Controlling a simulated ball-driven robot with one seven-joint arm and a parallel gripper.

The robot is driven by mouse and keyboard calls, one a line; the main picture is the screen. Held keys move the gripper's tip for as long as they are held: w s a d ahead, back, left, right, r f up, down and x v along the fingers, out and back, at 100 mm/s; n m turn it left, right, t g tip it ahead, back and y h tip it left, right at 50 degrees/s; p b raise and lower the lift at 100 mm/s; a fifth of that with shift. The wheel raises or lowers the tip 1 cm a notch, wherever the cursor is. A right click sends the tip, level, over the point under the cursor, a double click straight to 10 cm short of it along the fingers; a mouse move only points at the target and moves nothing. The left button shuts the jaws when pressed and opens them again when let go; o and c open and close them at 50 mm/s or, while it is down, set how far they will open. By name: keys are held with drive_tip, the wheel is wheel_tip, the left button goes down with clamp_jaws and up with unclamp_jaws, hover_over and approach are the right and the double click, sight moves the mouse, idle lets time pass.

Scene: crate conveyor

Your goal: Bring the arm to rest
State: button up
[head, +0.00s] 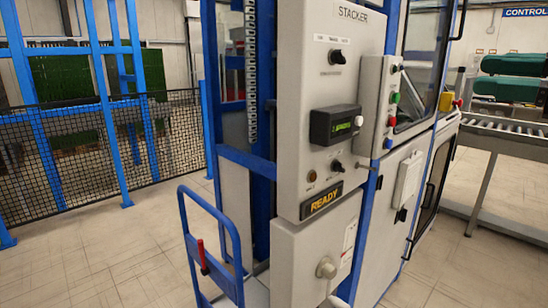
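My gripper is not in view, and I cannot make out any part of my arm for certain. A grey-white control cabinet (335,90) marked STACKER stands in front of me in a blue frame. It carries black knobs, a small box with a green display (336,125) and a sign reading READY (321,202). A round pale knob (326,268) is on the lower panel. A curved pale part at the bottom edge below it is cut off, and I cannot tell what it is.
A blue tubular rail (214,212) with a red-handled lever (202,256) stands left of the cabinet. A black mesh fence (75,160) with blue posts runs behind. The tiled floor (95,265) at left is clear.

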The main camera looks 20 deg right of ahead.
drive_tip(key=w+a+f+m+g+h, duration=0.1)
drive_tip(key=w+a+f+m, duration=0.15)
drive_tip(key=f, duration=0.75)
drive_tip(key=w+a+f+m+g+p, duration=0.1)
drive_tip(key=w+f+m+g, duration=0.15)
drive_tip(key=f, duration=0.65)
drive_tip(key=w+a+f+m+h, duration=0.15)
drive_tip(key=w+f+m, duration=0.25)
drive_tip(key=f, duration=0.6)
drive_tip(key=s+a+f+m+g, duration=0.1)
drive_tip(key=a+f, duration=0.1)
drive_tip(key=f, duration=0.3)
drive_tip(key=s+a+f+g, duration=0.1)
drive_tip(key=a+f+g, duration=0.15)
drive_tip(key=f, duration=0.25)
drive_tip(key=s+a+f+m+g+p, duration=0.1)
drive_tip(key=s+a+f+g, duration=0.1)
drive_tip(key=s+a+f, duration=0.3)
drive_tip(key=s+a+f+m+g, duration=0.1)
drive_tip(key=s+a+f, duration=0.15)
drive_tip(key=f, duration=0.55)
drive_tip(key=s+a+f+g+h, duration=0.1)
drive_tip(key=s+f+g, duration=0.2)
drive_tip(key=s, duration=0.5)
drive_tip(key=s+f+g+h, duration=0.2)
drive_tip(key=s+f, duration=0.4)
drive_tip(key=s, duration=0.3)
drive_tip(key=shift+s+a+f+g+p, duration=0.2)
drive_tip(key=shift+a+f+g+p, duration=0.05)
drive_tip(key=shift+a+g+p, duration=0.2)
